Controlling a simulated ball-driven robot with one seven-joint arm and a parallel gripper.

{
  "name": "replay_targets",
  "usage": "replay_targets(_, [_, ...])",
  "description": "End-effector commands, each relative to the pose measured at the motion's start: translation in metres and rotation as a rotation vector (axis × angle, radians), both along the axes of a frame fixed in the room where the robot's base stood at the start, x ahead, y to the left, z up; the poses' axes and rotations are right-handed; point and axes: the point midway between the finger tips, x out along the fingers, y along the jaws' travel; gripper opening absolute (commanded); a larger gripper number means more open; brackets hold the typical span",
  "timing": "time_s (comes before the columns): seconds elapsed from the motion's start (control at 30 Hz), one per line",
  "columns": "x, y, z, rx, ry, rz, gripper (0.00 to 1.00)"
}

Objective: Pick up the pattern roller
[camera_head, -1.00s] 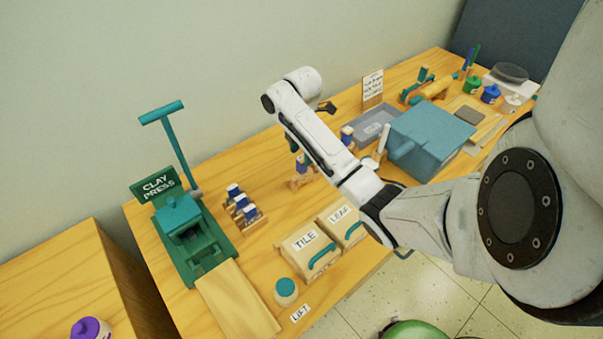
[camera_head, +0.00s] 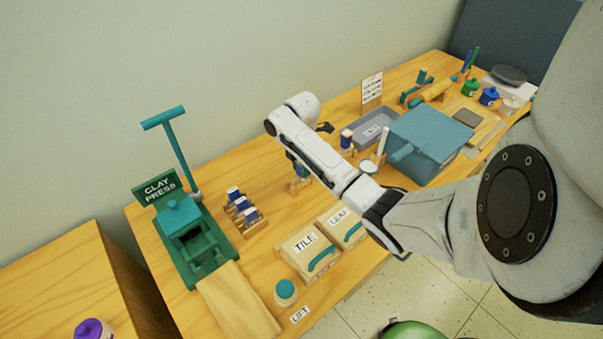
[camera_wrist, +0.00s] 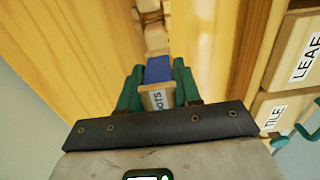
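A pattern roller (camera_wrist: 158,70) with a blue middle and a pale end labelled "DOTS" sits between the green fingers of my gripper (camera_wrist: 158,85) in the wrist view. The fingers stand on both sides of it, very close, and I see no clear squeeze on it. A wooden holder (camera_wrist: 150,14) shows beyond. In the head view my gripper is mostly hidden behind my arm, above a small wooden stand (camera_head: 299,187) on the table.
A green clay press (camera_head: 190,243) stands at the left. TILE (camera_head: 296,257) and LEAF (camera_head: 330,238) boxes lie near the front edge. A blue box (camera_head: 433,140), a grey tray (camera_head: 365,132) and a sign (camera_head: 372,88) are to the right. Bare table lies behind the rack.

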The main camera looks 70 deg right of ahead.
Motion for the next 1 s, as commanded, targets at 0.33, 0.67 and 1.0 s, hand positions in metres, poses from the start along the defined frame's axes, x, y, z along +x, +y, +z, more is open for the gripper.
replay_targets(0.33, [0.000,0.000,0.000,0.000,0.000,0.000,0.00])
replay_targets(0.67, [0.000,0.000,0.002,-0.002,-0.001,0.000,0.00])
replay_targets(1.0, [-0.002,0.000,0.034,-0.003,-0.004,-0.001,0.00])
